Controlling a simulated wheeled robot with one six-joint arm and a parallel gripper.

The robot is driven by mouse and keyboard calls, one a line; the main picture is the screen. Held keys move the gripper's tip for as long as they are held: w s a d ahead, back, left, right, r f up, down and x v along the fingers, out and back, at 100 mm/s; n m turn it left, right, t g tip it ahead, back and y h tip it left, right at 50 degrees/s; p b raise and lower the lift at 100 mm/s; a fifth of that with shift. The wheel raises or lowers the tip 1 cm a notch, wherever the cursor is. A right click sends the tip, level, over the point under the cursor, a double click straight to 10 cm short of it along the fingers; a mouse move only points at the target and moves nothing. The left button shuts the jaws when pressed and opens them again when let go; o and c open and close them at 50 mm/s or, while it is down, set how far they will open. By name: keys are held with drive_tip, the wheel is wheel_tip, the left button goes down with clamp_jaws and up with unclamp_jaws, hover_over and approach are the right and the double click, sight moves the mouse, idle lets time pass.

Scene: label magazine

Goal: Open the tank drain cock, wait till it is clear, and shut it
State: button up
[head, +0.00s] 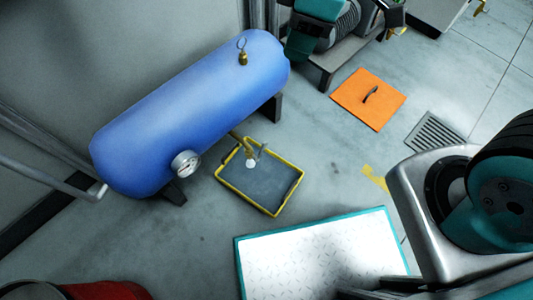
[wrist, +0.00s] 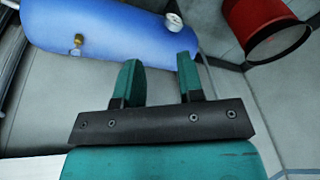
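The blue tank (head: 190,115) lies on its side against the wall in the head view. The lever's exact setting is too small to tell. The tank also shows in the wrist view (wrist: 110,30). My gripper (wrist: 159,66) is open and empty, with its two teal fingers apart and clear of the tank.
A round gauge (head: 185,163) and a brass ring-pull valve (head: 243,57) are on the tank. An orange plate (head: 368,98), a floor grate (head: 433,136) and a teal-edged tread plate (head: 315,250) lie on the floor. A red bin (wrist: 265,30) stands near the tank's gauge end.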

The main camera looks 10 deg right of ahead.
drive_tip(key=w+a+f+n+h+b, duration=0.1)
drive_tip(key=w+f+n+b, duration=0.15)
drive_tip(key=f, duration=0.65)
drive_tip(key=w+a+f+n+b, duration=0.2)
drive_tip(key=w+f+b, duration=0.15)
drive_tip(key=f, duration=0.45)
drive_tip(key=n+h+b, duration=0.2)
drive_tip(key=n+b, duration=0.4)
drive_tip(key=b, duration=0.1)
approach(263, 144)
wheel_tip(263, 144, down, 12)
drive_tip(key=b, duration=0.9)
drive_tip(key=shift+s+d, duration=0.15)
drive_tip(key=shift+c, duration=0.2)
drive_tip(key=shift+r, duration=0.1)
clamp_jaws()
